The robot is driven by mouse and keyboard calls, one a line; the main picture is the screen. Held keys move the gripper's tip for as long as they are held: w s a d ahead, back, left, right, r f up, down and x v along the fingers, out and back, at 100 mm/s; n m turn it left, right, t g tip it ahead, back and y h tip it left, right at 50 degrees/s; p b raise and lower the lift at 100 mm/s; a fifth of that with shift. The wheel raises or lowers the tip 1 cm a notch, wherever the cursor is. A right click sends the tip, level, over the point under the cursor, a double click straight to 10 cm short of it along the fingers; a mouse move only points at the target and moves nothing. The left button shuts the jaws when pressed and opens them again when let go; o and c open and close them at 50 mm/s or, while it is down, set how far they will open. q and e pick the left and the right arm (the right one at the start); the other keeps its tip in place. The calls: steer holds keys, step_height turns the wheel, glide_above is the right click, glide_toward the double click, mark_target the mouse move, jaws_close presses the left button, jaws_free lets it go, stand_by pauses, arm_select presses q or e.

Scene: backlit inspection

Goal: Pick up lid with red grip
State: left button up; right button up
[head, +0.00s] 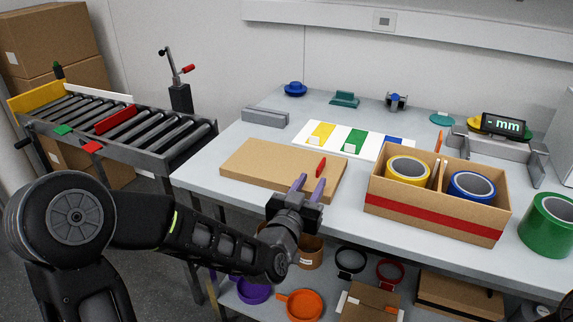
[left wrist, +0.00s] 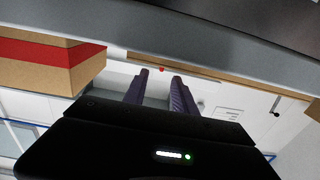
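The lid (head: 250,165) is a flat tan cardboard board lying on the grey table. Its upright red grip (head: 321,167) stands near its right side. My left gripper (head: 308,186) is at the lid's front right, with two purple fingers apart and nothing seen between them. The fingertips point toward the red grip and look short of it. In the left wrist view, the fingers (left wrist: 159,88) are apart, and a small red bit of the grip (left wrist: 161,69) shows between their tips. The lid's edge (left wrist: 225,80) shows as a thin tan strip. My right gripper is not seen.
An open cardboard box (head: 430,222) with yellow and blue tape rolls stands close right of the gripper. A white board (head: 331,153) with colored patches lies behind the lid. A green roll (head: 549,225) is at right. A roller conveyor (head: 125,125) stands at left.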

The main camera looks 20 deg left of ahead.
mark_target(317, 172)
arm_select(q)
steer(key=shift+w, duration=0.4)
steer(key=shift+w, duration=0.1)
steer(key=w, duration=0.5)
steer(key=shift+f+p, duration=0.2)
steer(key=shift+p, duration=0.2)
steer(key=shift+c, duration=0.5)
jaws_close()
